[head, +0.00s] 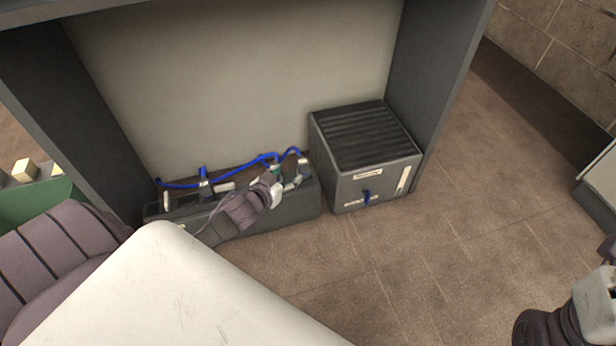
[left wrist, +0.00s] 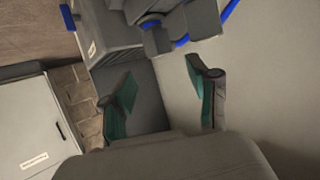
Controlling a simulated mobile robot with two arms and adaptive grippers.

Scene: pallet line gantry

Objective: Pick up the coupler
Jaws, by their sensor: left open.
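My left gripper (head: 289,177) reaches down over the right end of a low dark grey unit (head: 290,208) in the head view. Its teal-padded fingers stand apart in the left wrist view (left wrist: 162,90), with nothing seen between them. A blue hose (head: 235,163) runs along the unit and bends down close beside the fingers. Grey block-like parts (left wrist: 190,22) with bits of blue hose show beyond the fingers in the left wrist view. I cannot tell for certain which part is the coupler. My right gripper (head: 606,262) is cut off at the right edge.
A dark grey box (head: 375,180) with a ribbed top and a small blue handle stands right of the unit. Grey frame posts (head: 435,75) and a pale back panel (head: 240,75) enclose them. A green bin (head: 40,203) is at left. The brown tiled floor in front is clear.

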